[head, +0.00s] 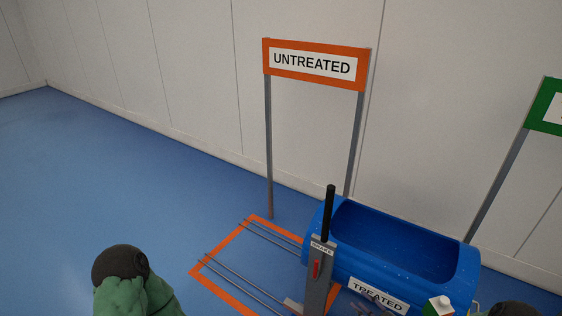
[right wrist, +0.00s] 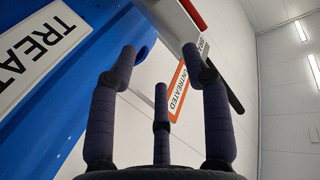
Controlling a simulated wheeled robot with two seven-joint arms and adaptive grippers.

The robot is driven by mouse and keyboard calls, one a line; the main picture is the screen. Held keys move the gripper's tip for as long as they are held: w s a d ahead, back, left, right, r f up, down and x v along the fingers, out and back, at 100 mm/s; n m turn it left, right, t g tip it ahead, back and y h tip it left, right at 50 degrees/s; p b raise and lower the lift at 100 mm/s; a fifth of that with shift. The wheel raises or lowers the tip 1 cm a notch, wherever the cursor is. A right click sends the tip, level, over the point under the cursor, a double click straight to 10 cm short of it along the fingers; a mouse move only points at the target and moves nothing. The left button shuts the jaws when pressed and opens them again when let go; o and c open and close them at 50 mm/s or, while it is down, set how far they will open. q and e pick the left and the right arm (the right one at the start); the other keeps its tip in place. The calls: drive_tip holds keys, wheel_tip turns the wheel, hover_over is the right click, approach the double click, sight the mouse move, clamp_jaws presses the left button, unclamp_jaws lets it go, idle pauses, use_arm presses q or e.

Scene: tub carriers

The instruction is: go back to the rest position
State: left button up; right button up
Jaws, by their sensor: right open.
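My right gripper (right wrist: 160,68) shows in the right wrist view with its dark padded fingers spread apart and nothing between them. In the head view the right gripper (head: 374,297) is small and partly cut off at the bottom, in front of the tub's label. A blue tub (head: 345,250) with an open top lies at the lower right, and its front bears a white TREATED label (head: 383,296). The tub also fills the left of the right wrist view (right wrist: 105,50). My left gripper is out of the picture; only part of my green left arm shows at the lower left.
A grey brake post (head: 318,285) with a black lever (head: 329,212) and a red handle stands beside the tub. An orange-framed UNTREATED sign (head: 315,64) stands behind, over orange floor lines and rails (head: 240,282). A green sign (head: 541,110) is at right. Blue floor at left is clear.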

drive_tip(key=s+a+f+m+g+h+p, duration=0.2)
drive_tip(key=s+a+f+m+g+h, duration=0.3)
drive_tip(key=a, duration=0.6)
drive_tip(key=s+a+m+g, duration=0.1)
drive_tip(key=s+a+g, duration=0.2)
drive_tip(key=s, duration=0.6)
drive_tip(key=s+a+f+m+g, duration=0.1)
drive_tip(key=s+a+g, duration=0.2)
drive_tip(key=s, duration=0.7)
drive_tip(key=shift+a+f+g+p, duration=0.25)
drive_tip(key=shift+a+g+p, duration=0.15)
drive_tip(key=shift+g, duration=0.7)
